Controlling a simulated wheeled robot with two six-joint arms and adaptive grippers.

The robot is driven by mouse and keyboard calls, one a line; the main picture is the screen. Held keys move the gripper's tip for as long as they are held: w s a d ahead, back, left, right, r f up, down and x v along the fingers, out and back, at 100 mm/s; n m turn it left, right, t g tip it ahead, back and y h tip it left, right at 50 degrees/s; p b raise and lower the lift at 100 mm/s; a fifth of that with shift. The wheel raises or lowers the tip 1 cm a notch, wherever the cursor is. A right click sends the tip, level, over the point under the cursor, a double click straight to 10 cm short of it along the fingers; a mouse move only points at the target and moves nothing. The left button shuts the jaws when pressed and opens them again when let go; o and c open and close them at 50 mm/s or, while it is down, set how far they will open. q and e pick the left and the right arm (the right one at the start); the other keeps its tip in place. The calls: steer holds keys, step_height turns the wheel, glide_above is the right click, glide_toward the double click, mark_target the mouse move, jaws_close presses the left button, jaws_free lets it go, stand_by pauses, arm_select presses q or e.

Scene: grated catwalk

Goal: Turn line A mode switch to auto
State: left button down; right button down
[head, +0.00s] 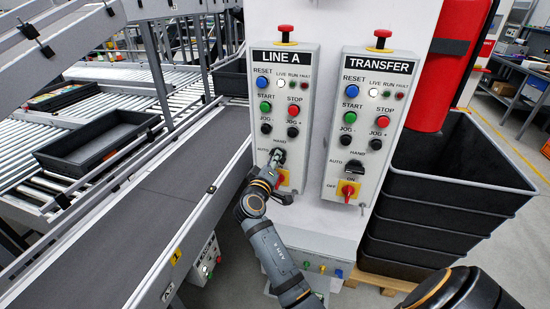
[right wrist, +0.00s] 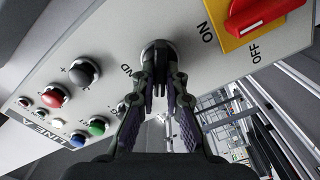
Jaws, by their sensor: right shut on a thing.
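The LINE A panel (head: 261,95) is a light grey box on a white column, left of the TRANSFER panel. Its mode switch is a dark knob (right wrist: 158,50) below the HAND label, with AUTO to the left in the head view. My right gripper (head: 277,158) reaches up from below and covers most of the knob. In the right wrist view my right gripper (right wrist: 159,82) has its fingers closed around the knob. Which way the knob points is hidden. My left gripper is not in view.
Just below the mode switch is a red ON/OFF switch (right wrist: 260,12) on a yellow plate. JOG, START, STOP and RESET buttons sit above. The TRANSFER panel (head: 366,110) is to the right, with stacked black crates (head: 455,170) beyond. A conveyor (head: 130,220) runs along the left.

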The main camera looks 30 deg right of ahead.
steer(key=shift+f+n+p, duration=0.15)
steer(key=shift+n+p, duration=1.25)
steer(key=shift+n, duration=2)
steer(key=c, duration=1.4)
jaws_free()
